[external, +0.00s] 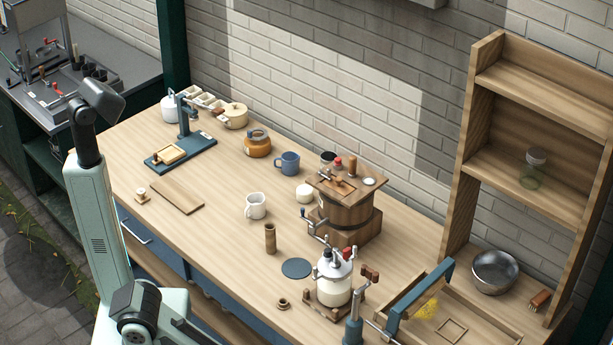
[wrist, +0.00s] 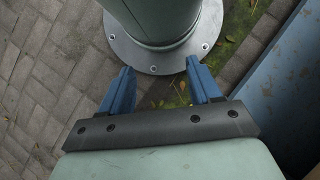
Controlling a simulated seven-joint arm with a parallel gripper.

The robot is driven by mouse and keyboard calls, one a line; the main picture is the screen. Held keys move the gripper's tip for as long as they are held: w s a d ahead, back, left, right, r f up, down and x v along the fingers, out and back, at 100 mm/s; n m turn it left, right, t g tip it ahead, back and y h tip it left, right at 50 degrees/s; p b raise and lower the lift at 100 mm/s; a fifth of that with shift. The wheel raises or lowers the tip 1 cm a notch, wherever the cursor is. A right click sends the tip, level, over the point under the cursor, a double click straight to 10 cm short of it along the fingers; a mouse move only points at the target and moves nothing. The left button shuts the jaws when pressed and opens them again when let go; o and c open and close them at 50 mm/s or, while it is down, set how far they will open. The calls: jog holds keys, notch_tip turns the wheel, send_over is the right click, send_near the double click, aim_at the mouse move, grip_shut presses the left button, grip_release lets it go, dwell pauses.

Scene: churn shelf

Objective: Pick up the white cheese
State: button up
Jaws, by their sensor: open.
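A small white round block that looks like the white cheese (external: 305,193) stands on the wooden worktop (external: 225,235), just left of the wooden churn (external: 350,215) and in front of the blue mug (external: 287,162). It is apart from my gripper. In the wrist view, my gripper (wrist: 160,66) has its two blue fingers spread wide, with nothing between them. It points down at my round base plate on the paving, beside the worktop. No cheese shows in the wrist view. I cannot make out the fingers in the external view.
A white mug (external: 256,206) and a brown wooden cylinder (external: 270,238) stand in front of the cheese. A white-bodied jar with a crank (external: 332,275) is nearer the front edge. A honey-coloured pot (external: 257,143) is behind left. A tall shelf (external: 520,150) rises at right.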

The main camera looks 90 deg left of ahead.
jog(key=o, duration=0.5)
